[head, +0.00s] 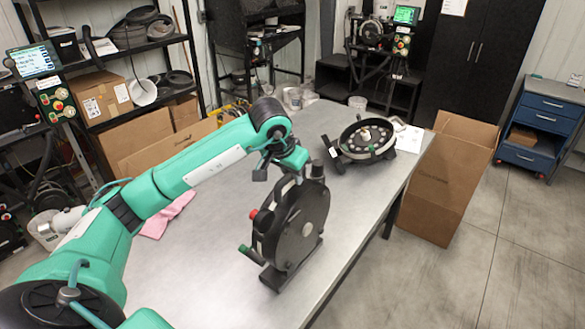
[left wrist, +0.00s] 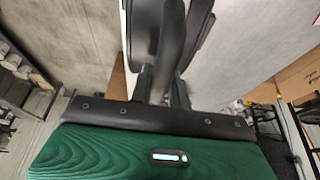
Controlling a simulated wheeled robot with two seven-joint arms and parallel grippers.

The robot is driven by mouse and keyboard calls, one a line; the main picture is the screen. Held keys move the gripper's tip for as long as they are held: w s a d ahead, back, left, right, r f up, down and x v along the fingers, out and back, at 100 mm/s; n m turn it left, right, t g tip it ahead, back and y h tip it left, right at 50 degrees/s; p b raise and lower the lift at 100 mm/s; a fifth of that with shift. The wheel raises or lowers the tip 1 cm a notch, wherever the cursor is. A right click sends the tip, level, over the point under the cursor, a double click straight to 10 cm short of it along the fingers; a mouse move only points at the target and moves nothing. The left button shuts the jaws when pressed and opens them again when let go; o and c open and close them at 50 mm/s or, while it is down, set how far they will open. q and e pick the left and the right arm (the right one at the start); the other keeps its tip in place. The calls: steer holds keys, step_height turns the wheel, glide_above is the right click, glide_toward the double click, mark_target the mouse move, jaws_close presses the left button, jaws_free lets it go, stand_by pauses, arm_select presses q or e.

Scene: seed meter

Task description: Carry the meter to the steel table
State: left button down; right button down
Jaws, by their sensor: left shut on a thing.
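The black, disc-shaped seed meter (head: 303,222) is upright in the head view, with a red knob, a green-tipped handle and a flat foot. It is over the grey steel table (head: 215,265), near its right edge; I cannot tell whether the foot touches the top. My left gripper (head: 287,177) is shut on the meter's top handle, and its fingers hide part of the handle. In the left wrist view the black handle (left wrist: 170,45) runs between the fingers (left wrist: 163,85). My right gripper is not in view.
A second, open round meter (head: 365,138) lies at the table's far end. A cardboard box (head: 440,185) stands on the floor right of the table. Shelves (head: 130,50) stand behind. The table's middle is mostly clear.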

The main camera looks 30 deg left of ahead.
arm_select(q)
steer(key=shift+r, duration=0.15)
steer(key=c, duration=1.3)
jaws_free()
steer(key=shift+s, duration=0.1)
steer(key=shift+r+b, duration=0.25)
steer(key=shift+b, duration=0.05)
steer(key=b+v, duration=0.3)
steer(key=v, duration=0.8)
steer(key=shift+s+r, duration=0.15)
steer(key=shift+s, duration=0.05)
steer(key=shift+d, duration=0.1)
